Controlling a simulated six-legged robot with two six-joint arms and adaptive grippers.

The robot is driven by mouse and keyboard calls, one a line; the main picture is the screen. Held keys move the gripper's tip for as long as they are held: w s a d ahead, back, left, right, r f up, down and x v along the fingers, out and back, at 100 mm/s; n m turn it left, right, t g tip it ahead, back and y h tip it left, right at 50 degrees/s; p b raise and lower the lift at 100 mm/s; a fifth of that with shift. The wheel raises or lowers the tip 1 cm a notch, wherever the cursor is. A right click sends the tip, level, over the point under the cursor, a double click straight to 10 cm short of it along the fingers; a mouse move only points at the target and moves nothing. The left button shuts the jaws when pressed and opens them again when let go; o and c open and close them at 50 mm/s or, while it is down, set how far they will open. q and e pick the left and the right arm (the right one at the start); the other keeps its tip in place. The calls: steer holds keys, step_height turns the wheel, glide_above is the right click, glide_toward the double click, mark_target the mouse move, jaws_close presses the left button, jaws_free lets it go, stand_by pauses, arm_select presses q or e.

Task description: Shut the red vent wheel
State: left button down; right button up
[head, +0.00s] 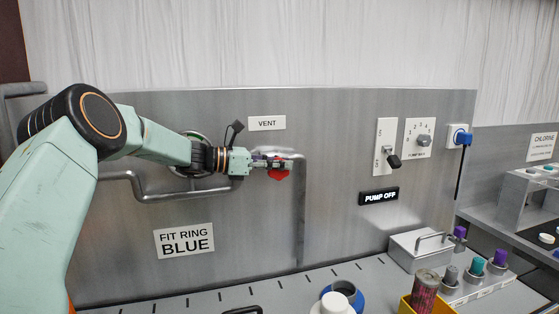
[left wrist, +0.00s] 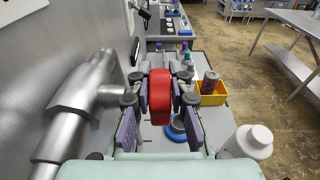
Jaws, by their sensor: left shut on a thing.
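The red vent wheel (head: 279,175) is on the steel wall panel, below and to the right of the VENT label (head: 267,123). My left gripper (head: 268,162) reaches in from the left and covers most of the wheel; only a red part shows below the fingers. In the left wrist view the red wheel (left wrist: 160,97) sits between the two fingers of my left gripper (left wrist: 160,88), which is shut on it. How far the wheel is turned cannot be told. My right gripper is not in view.
A grey pipe (head: 302,215) runs along the panel beside the wheel. Below stand a blue ring (head: 350,291), a white bottle (head: 334,304), a yellow bin (head: 406,304) and a metal box (head: 414,252).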

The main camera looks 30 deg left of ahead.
arm_select(q)
steer(key=shift+f, duration=0.1)
steer(key=c, duration=1.5)
jaws_free()
steer(key=shift+s+a, duration=0.1)
steer(key=v, duration=1.1)
steer(key=shift+s+a, duration=0.2)
steer(key=shift+s+a, duration=0.15)
steer(key=shift+s, duration=0.05)
steer(key=shift+w, duration=0.15)
